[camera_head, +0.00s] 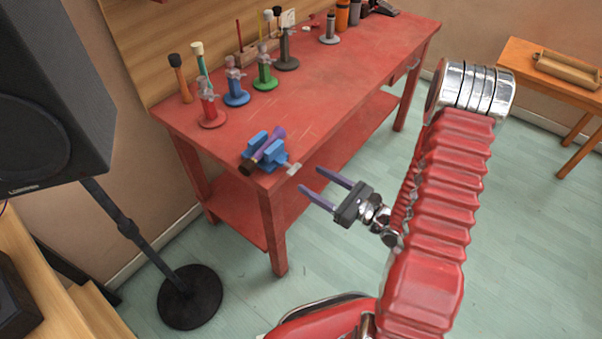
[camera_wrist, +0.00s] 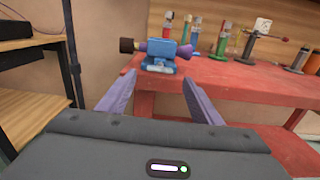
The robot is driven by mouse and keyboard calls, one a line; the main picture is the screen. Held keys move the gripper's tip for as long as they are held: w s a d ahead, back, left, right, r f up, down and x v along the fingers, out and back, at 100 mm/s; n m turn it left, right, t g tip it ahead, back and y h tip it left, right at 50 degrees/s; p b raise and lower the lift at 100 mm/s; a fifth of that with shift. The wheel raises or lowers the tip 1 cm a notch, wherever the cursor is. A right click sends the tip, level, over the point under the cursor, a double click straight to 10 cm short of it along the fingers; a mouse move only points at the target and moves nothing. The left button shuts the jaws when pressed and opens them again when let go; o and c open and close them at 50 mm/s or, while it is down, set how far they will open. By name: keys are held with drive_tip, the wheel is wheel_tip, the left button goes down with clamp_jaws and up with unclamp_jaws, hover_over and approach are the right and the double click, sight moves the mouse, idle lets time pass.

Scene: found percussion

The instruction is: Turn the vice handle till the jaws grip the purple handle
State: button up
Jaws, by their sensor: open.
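A blue vice (camera_head: 279,158) sits at the near corner of the red workbench. The purple handle (camera_head: 275,137), with a dark end, lies across it between the jaws; whether the jaws touch it I cannot tell. The vice handle (camera_head: 294,169), a small pale bar, sticks out at the bench's front edge. My gripper (camera_head: 311,179) is open and empty, just off that edge, fingers pointing toward the vice handle. In the wrist view the blue vice (camera_wrist: 158,64) and purple handle (camera_wrist: 184,51) appear ahead, between and beyond the fingertips (camera_wrist: 159,78).
The red workbench (camera_head: 340,90) holds several coloured stands with tools (camera_head: 236,90) along its back. A black speaker on a stand (camera_head: 125,225) is at left. A wooden table (camera_head: 550,65) stands far right. The floor before the bench is clear.

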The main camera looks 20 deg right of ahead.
sight(297, 170)
drive_tip(key=shift+x, duration=2.7)
drive_tip(key=shift+c, duration=0.3)
drive_tip(key=c, duration=1)
drive_tip(key=shift+m, duration=0.4)
drive_tip(key=m, duration=1.3)
drive_tip(key=shift+d+f, duration=0.1)
